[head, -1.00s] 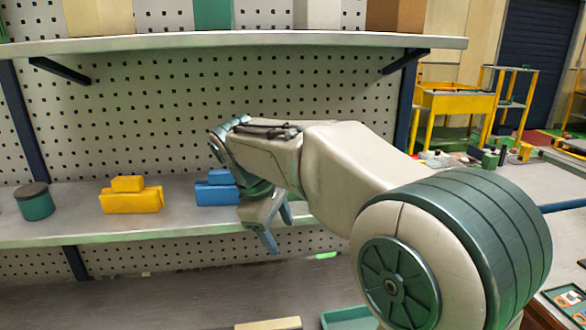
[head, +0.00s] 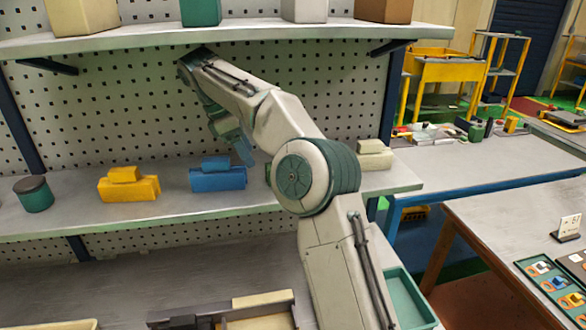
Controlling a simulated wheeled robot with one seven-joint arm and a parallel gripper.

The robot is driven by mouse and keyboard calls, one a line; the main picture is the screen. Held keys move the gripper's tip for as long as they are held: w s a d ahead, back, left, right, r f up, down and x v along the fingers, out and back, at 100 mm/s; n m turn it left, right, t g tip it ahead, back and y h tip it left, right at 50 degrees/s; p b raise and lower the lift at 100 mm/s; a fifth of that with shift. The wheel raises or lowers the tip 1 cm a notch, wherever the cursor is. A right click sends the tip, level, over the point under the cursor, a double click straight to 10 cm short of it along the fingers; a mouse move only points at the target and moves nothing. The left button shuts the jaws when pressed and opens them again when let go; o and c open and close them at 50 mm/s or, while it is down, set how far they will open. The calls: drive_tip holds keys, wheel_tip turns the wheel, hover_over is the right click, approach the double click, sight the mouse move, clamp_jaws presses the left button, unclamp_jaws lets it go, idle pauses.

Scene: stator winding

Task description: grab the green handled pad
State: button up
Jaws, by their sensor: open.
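A small green edge (head: 268,171) shows on the lower shelf, just left of my elbow joint. It may be the green handled pad, but my arm hides nearly all of it. My gripper (head: 240,148) is open and empty, with its fingers pointing down above the shelf. It hangs in the air, above and behind the right end of the blue handled pad (head: 218,179) in the picture, and left of the green edge. I cannot tell its exact depth.
On the lower shelf (head: 90,220) stand a yellow handled pad (head: 129,187), a dark-lidded green jar (head: 34,195) and, right of my arm, a cream handled pad (head: 374,155). An upper shelf (head: 150,37) with boxes overhangs. A green tray (head: 408,300) lies below.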

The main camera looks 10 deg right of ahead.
drive_tip(key=d, duration=1)
drive_tip(key=shift+s+p, duration=0.1)
drive_tip(key=shift+p, duration=0.2)
drive_tip(key=shift+x, duration=2.55)
drive_tip(key=shift+d, duration=0.1)
clamp_jaws()
